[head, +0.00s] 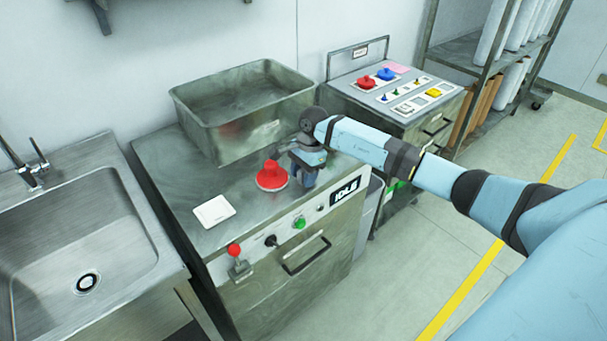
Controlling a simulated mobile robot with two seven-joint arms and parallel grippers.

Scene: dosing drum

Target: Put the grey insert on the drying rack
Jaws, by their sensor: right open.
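I cannot pick out the grey insert or a drying rack with certainty in the head view. My right arm comes in from the right, and its gripper (306,180) points down over the metal cabinet top, just right of a red cone-shaped piece (271,177). The gripper is open; I see nothing held in it, though its wrist partly hides the fingers. A deep grey metal tub (215,143) stands behind the gripper on the same cabinet; the near part of its floor is hidden. My left gripper is out of view.
The cabinet (170,165) has an IDLE display (345,190), a red-knobbed lever (236,262) and a white plate (213,211). A steel sink (60,235) stands left. A control console (350,80) with coloured pieces and a shelf of rolls (463,50) stand right. The right floor is clear.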

